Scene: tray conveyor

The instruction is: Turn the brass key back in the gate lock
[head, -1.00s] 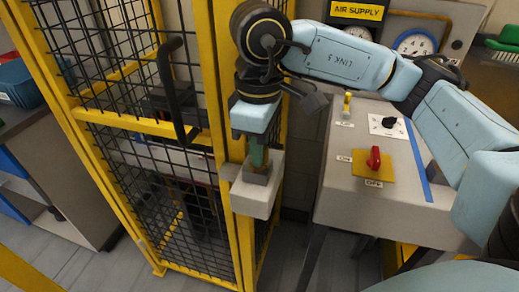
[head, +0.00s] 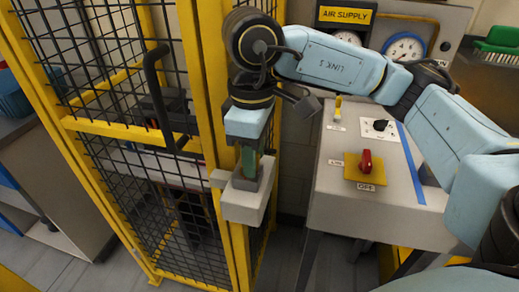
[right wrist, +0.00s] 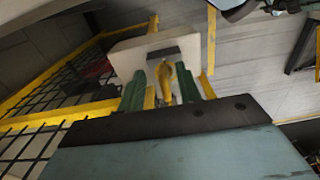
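The gate lock is a pale box (head: 243,206) on the yellow gate post, with a dark grey part on its face. My right gripper (head: 249,166) points down at it from above, its green fingers at the dark part. In the right wrist view the brass key (right wrist: 166,78) stands in front of the dark part of the lock box (right wrist: 127,58). The green fingers of my right gripper (right wrist: 168,90) are on either side of the key, with a visible gap to it, so the gripper looks open. The key is hidden in the head view. My left gripper is not in view.
The mesh gate (head: 150,150) with a black handle (head: 157,100) is left of the lock. A grey control box (head: 330,195) to the right carries a red switch (head: 366,160), a black knob (head: 380,125) and a small yellow piece (head: 338,103). Gauges stand behind it.

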